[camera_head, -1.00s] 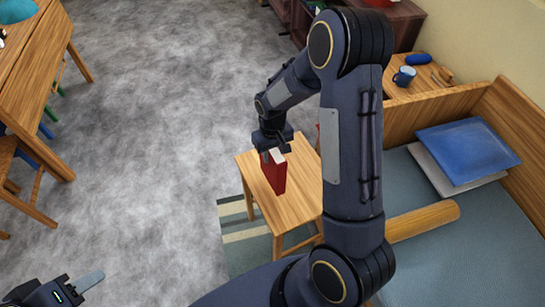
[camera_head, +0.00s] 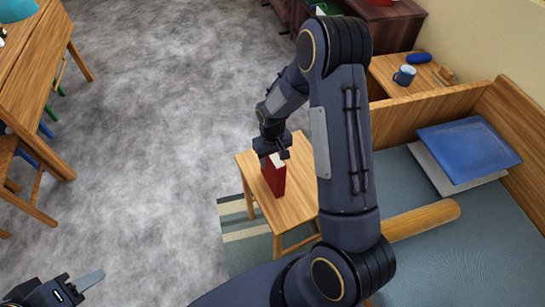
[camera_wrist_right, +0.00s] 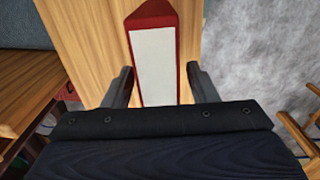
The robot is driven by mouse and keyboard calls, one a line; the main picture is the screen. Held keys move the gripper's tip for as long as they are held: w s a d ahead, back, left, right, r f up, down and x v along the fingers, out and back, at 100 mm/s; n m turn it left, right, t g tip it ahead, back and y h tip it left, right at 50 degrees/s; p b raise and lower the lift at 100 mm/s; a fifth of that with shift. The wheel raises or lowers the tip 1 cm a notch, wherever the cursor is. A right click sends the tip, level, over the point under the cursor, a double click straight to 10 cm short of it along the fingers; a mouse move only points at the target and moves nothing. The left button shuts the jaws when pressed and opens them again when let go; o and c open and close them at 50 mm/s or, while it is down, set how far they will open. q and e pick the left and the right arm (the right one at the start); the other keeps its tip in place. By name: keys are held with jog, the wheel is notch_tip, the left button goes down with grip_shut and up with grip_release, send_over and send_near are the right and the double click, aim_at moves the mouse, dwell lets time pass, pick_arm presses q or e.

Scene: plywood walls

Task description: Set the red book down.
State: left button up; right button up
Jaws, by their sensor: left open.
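The red book (camera_head: 274,180) stands upright on the small wooden stool (camera_head: 295,207), its pale page edge facing up. In the right wrist view the book (camera_wrist_right: 155,62) lies between my right gripper's fingers. My right gripper (camera_head: 274,152) is right at the book's top. In the wrist view its fingers (camera_wrist_right: 160,85) are either side of the book, with a narrow gap at the right finger; contact at the left finger is hard to tell. The book's lower edge seems to rest on the stool top. My left gripper (camera_head: 80,288) is open and empty at the lower left.
A bed (camera_head: 470,240) with a blue pillow (camera_head: 468,150) stands right of the stool. A bedside table (camera_head: 400,90) holds a mug (camera_head: 404,75). A wooden desk (camera_head: 38,80) is at the left. Grey floor between is clear.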

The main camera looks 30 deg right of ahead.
notch_tip(320, 180, up, 12)
jog(key=shift+f, duration=0.1)
jog(key=s+a+r+t+y, duration=0.1)
jog(key=s+a+r+t, duration=0.1)
jog(key=s+r, duration=0.2)
jog(key=s+a+r+t+y, duration=0.1)
jog(key=s+a+r, duration=0.2)
jog(key=s, duration=0.8)
jog(key=s+a+r+m+t+y, duration=0.1)
jog(key=s+a+r+t, duration=0.1)
jog(key=s+r, duration=0.4)
jog(key=shift+s+a+r+t+y, duration=0.2)
jog(key=shift+s+t+y, duration=0.15)
jog(key=shift+s, duration=0.3)
